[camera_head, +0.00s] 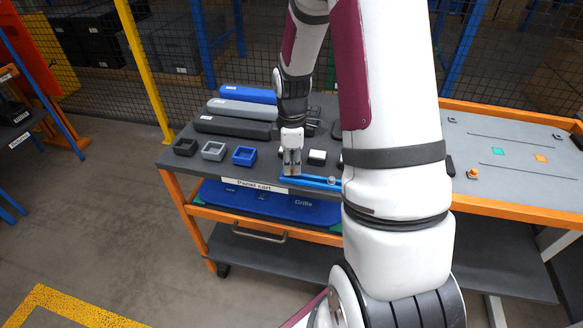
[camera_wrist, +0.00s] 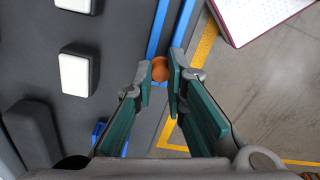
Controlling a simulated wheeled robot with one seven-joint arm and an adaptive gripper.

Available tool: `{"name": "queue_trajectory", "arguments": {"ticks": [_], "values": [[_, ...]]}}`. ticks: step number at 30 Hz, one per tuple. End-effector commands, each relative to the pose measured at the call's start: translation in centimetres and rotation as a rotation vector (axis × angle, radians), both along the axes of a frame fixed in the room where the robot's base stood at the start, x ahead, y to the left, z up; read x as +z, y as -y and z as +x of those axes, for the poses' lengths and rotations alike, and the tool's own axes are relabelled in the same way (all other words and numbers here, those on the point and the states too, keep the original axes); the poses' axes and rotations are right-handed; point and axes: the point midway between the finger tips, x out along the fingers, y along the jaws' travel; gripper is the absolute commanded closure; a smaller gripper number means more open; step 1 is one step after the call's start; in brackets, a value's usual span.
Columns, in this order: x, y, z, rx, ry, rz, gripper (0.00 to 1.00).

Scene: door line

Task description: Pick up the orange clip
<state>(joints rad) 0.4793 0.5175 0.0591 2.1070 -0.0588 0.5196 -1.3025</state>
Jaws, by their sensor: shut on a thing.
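The orange clip (camera_wrist: 160,69) shows in the wrist view as a small rounded orange piece between the tips of my gripper (camera_wrist: 163,80). The teal finger pads are closed on it, and they hide part of it. It is beside a blue strip along the cart's edge, and I cannot tell whether it touches the cart. In the head view my gripper (camera_head: 291,163) points down over the front edge of the parts cart (camera_head: 222,166). The clip cannot be made out there.
Black, grey and blue bins (camera_head: 214,151) stand left of my gripper, with long cases (camera_head: 235,128) behind. White-topped blocks (camera_head: 317,157) are close on its right. A blue bar (camera_head: 310,182) lies along the front edge. An orange-framed table (camera_head: 515,185) stands at right.

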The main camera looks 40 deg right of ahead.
Motion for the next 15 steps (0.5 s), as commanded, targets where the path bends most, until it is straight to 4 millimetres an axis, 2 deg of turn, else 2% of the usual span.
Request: {"name": "queue_trajectory", "arguments": {"ticks": [4,15], "values": [[2.2,0.1,0.1,-0.001,0.005,-0.003,0.95],[2.9,-1.1,-9.2,-0.004,0.001,-0.001,0.95]]}}
